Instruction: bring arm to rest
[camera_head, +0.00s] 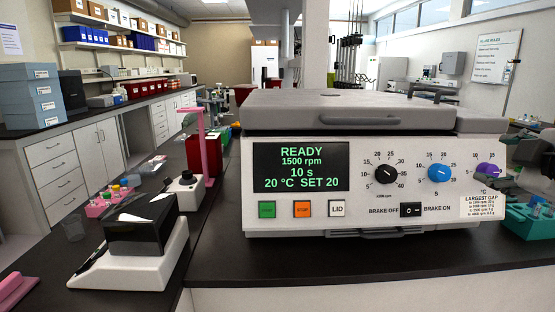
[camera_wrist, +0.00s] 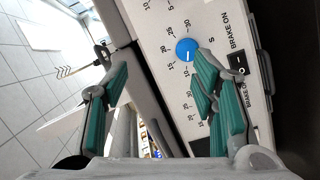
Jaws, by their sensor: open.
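My gripper (camera_wrist: 160,72) is open and empty in the wrist view, its two teal-padded fingers spread wide. It is in front of the grey-white cell processor (camera_head: 345,218), whose panel (camera_wrist: 215,22) fills the right of the wrist view, turned on its side. The blue knob (camera_wrist: 186,49) shows just beyond the right fingertip; in the head view it is the middle knob (camera_head: 440,173). Whether any finger touches the panel is unclear. Part of my arm shows at the right edge of the head view, by the purple knob (camera_head: 488,171). The screen (camera_head: 301,167) reads READY, 1500 rpm.
The processor's lid (camera_head: 340,112) is down. A black-and-white device (camera_head: 140,240), a pink rack (camera_head: 108,205) and a pink stand (camera_head: 208,140) are left of it. A teal rack (camera_head: 530,222) stands at the right. The counter's front strip (camera_head: 400,262) is clear.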

